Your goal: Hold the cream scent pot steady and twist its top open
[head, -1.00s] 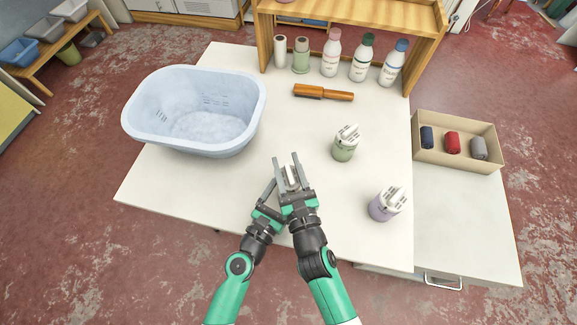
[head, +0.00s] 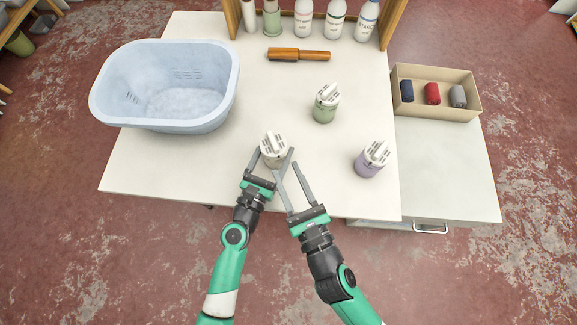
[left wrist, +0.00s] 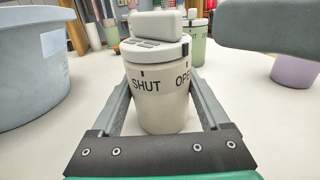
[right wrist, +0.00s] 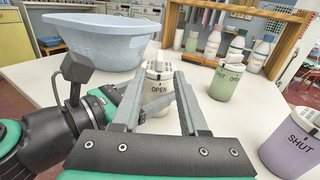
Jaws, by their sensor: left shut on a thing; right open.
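The cream scent pot (head: 274,154) stands upright near the table's front edge, with a white ridged top (left wrist: 158,47) on it. My left gripper (head: 272,160) is shut on its body, one finger on each side, in the left wrist view. The body reads SHUT and OPEN there; a dark mark on the top's rim stands about above the OPEN tick. The right wrist view shows OPEN on the pot (right wrist: 157,92). My right gripper (head: 287,166) is open and empty, just to the right of the pot, apart from its top.
A green pot (head: 325,106) and a purple pot (head: 370,162) stand to the right. A pale blue basin (head: 165,85) stands at the left. A box with rolls (head: 435,112) sits at the right.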

